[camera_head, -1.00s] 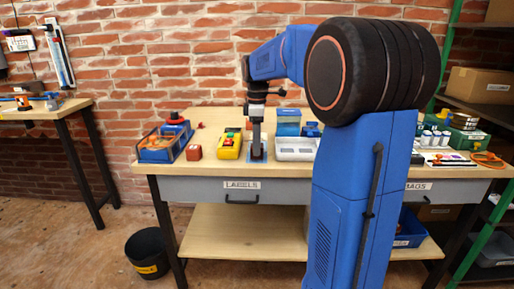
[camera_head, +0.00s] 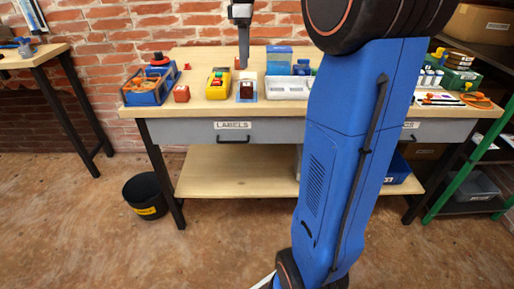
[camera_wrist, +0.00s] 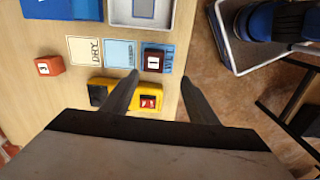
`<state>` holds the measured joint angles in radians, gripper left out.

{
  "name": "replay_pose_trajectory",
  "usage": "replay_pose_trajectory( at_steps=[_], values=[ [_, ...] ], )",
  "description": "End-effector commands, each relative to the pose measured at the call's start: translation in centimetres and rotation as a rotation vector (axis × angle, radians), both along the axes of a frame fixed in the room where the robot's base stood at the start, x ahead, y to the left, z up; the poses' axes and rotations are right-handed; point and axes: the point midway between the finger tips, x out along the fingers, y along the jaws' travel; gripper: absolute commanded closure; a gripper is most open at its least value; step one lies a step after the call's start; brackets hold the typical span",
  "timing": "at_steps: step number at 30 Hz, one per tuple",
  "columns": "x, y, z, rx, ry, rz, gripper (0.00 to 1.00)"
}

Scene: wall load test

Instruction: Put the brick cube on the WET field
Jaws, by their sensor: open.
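A dark brick-red cube marked 1 (camera_head: 247,88) sits on the blue WET field (camera_wrist: 168,62) on the bench; it also shows in the wrist view (camera_wrist: 153,61). The word WET shows beside the cube. A pale blue field (camera_wrist: 120,53) lies alongside, then a cream DRY field (camera_wrist: 85,50). A brighter orange-red cube marked 3 (camera_wrist: 49,66) stands apart on bare wood; in the head view it is at the left (camera_head: 181,93). My gripper (camera_wrist: 174,79) is open and empty, raised above the marked-1 cube; in the head view it hangs above the bench (camera_head: 243,66).
A yellow box with a red button (camera_head: 217,84) stands close left of the fields. A pale tray (camera_head: 288,88) is close right. A blue crate (camera_head: 146,91) holds things at the bench's left. A black bucket (camera_head: 145,196) stands on the floor.

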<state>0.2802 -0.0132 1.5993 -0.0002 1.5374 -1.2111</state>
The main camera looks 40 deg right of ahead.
Motion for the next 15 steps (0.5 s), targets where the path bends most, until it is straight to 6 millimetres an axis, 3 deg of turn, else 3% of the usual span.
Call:
replay_pose_trajectory(
  at_steps=[8,15],
  values=[
    [-7.2,5.3,-2.0,-0.005,-0.097,-0.211,0.46],
    [-13.9,9.1,-5.6,0.02,-0.186,-0.415,0.46]
  ],
)
